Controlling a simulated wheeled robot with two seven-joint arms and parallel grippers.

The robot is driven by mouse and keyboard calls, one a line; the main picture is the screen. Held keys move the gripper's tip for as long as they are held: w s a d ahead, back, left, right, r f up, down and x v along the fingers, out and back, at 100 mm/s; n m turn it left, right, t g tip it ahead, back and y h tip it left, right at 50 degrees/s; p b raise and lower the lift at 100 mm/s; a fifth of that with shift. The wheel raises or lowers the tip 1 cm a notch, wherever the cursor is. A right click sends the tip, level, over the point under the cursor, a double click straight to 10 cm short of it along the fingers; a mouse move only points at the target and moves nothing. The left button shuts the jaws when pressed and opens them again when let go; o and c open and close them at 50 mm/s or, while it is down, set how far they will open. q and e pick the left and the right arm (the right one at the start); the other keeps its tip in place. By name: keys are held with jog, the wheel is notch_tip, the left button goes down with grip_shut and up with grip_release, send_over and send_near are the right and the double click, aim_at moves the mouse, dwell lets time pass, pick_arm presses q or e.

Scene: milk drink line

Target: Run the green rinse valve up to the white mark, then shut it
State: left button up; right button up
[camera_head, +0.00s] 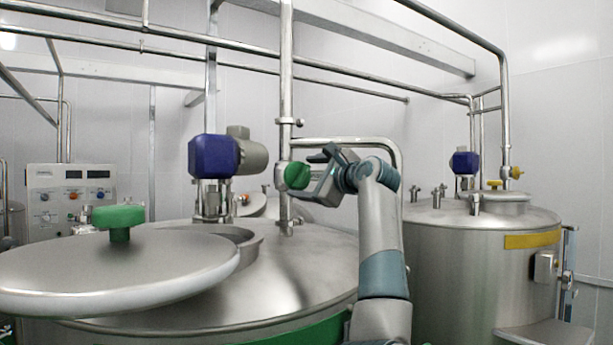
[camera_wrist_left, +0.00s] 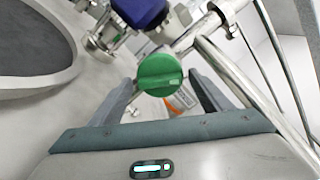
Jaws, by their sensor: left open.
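The round green rinse valve knob (camera_head: 297,175) sits on the vertical steel pipe above the near tank. It shows in the left wrist view (camera_wrist_left: 160,70) with its raised grip bar lying roughly level. My left gripper (camera_head: 309,177) is open at the knob, from its right side in the head view. In the left wrist view its fingers (camera_wrist_left: 160,84) stand on either side of the knob, with gaps between. I cannot make out a white mark. My right gripper is not in view.
The near tank's lid (camera_head: 120,270) with a green handle is swung aside at front left. A blue motor (camera_head: 213,156) stands left of the valve. Steel pipes (camera_head: 286,80) run close to my arm. A second tank (camera_head: 470,265) stands right; a control panel (camera_head: 70,198) is far left.

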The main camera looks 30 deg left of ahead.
pick_arm(q)
jog(key=c, duration=0.9)
jog(key=shift+f+m, duration=0.1)
jog(key=shift+m, duration=0.4)
jog(key=shift+b, duration=0.3)
jog(key=m+b, duration=0.1)
jog(key=m, duration=0.2)
jog(key=m+b, duration=0.1)
jog(key=m, duration=0.4)
jog(key=shift+m+b, duration=0.3)
jog(key=shift+m, duration=0.8)
